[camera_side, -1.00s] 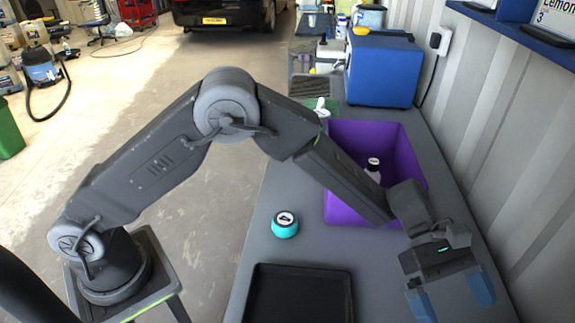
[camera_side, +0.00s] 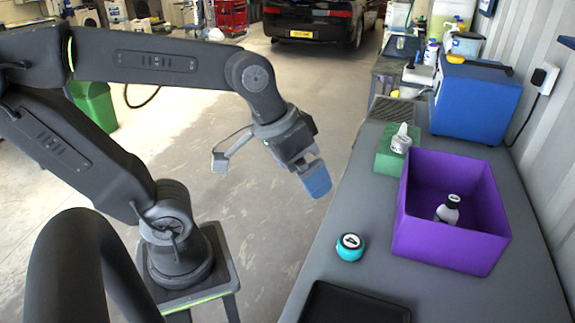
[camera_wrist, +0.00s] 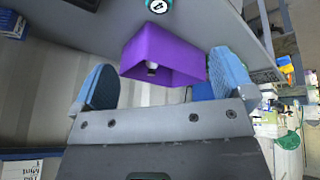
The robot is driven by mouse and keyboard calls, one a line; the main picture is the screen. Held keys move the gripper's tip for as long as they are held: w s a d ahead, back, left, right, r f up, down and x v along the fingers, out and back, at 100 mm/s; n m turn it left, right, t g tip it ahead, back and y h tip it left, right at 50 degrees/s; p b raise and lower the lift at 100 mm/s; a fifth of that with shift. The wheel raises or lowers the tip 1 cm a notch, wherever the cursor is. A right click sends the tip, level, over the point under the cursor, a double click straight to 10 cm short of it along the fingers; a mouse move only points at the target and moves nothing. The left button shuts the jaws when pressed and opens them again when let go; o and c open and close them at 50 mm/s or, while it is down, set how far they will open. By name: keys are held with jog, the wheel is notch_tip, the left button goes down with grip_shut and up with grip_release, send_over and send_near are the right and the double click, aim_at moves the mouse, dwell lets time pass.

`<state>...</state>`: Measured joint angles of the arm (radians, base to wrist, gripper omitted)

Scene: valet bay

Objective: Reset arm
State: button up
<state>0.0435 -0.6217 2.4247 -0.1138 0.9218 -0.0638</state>
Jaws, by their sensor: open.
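My gripper (camera_side: 312,175) is in the air left of the grey table (camera_side: 490,291), above the garage floor, in the side view. In the wrist view its two blue fingers stand wide apart with nothing between them in grip, so my gripper (camera_wrist: 160,85) is open and empty. The purple bin (camera_side: 450,245) stands on the table, well away to the right of my gripper. A white bottle with a black cap (camera_side: 447,212) is inside the bin. In the wrist view the purple bin (camera_wrist: 185,50) shows beyond the fingers.
A teal round tub (camera_side: 350,248) stands on the table left of the bin. A black tray (camera_side: 350,305) lies at the front. A green block (camera_side: 388,158) with a white bottle (camera_side: 401,138) is behind the bin. A blue box (camera_side: 475,103) stands at the back. Open floor lies left.

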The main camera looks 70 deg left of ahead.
jog(key=s+a, duration=0.1)
jog(key=s+a+y, duration=0.1)
jog(key=shift+a+f+m+t, duration=0.3)
jog(key=shift+f+m+t, duration=0.05)
jog(key=shift+m+t, duration=0.05)
